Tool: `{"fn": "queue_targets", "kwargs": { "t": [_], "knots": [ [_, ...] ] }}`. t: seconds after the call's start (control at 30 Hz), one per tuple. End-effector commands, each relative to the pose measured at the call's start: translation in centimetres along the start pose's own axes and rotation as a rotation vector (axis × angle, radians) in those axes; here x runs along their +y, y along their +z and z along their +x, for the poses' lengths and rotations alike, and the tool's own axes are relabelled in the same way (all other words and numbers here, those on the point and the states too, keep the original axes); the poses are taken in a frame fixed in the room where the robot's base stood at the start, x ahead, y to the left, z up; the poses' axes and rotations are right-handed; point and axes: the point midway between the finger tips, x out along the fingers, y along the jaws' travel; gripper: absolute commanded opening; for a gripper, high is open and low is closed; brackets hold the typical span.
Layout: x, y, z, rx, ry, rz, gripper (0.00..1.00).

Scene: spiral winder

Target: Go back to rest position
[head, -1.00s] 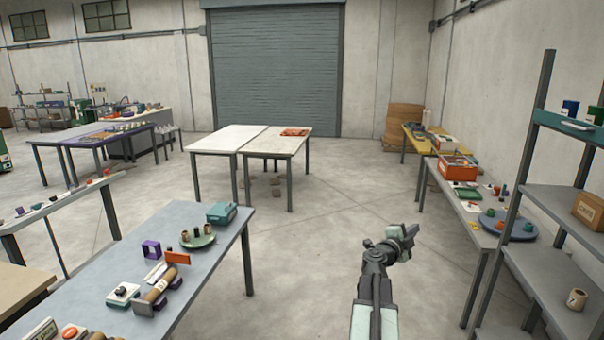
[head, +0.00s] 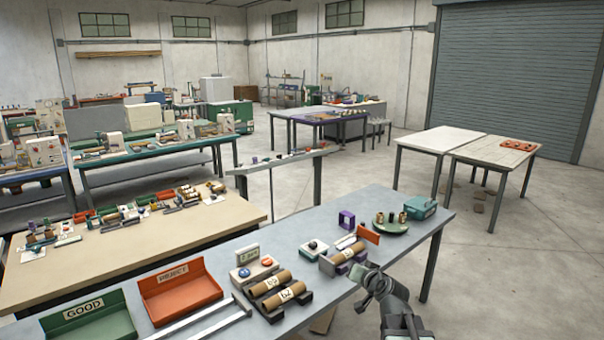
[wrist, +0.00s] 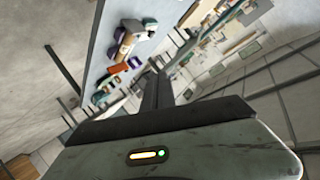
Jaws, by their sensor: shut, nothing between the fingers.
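My gripper (head: 366,281) shows at the lower right of the head view, at the end of my raised arm. It is shut and empty. In the picture it overlaps the near right edge of the grey-blue table (head: 290,238), close to a brown roll on a dark holder (head: 343,256). I cannot tell how high it is above the table. In the wrist view my dark fingers (wrist: 157,92) are together, and the table with its small items shows tilted behind them.
On the table stand a green GOOD bin (head: 90,322), an orange REJECT bin (head: 180,292), labelled rolls (head: 280,292), a green plate (head: 390,225) and a teal box (head: 420,207). A beige table (head: 130,255) stands left. Open floor (head: 480,270) lies to the right.

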Motion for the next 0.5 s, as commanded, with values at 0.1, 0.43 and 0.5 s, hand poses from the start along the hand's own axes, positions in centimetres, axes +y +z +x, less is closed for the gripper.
{"fn": "queue_targets", "kwargs": {
  "t": [0.1,0.43,0.5],
  "knots": [
    [-3.4,10.1,-0.3,-0.297,-0.013,-0.148,0.00],
    [5.5,22.7,-13.5,-1.047,0.373,-0.292,0.00],
    [5.9,23.2,-14.9,-1.103,0.405,-0.273,0.00]
  ]
}}
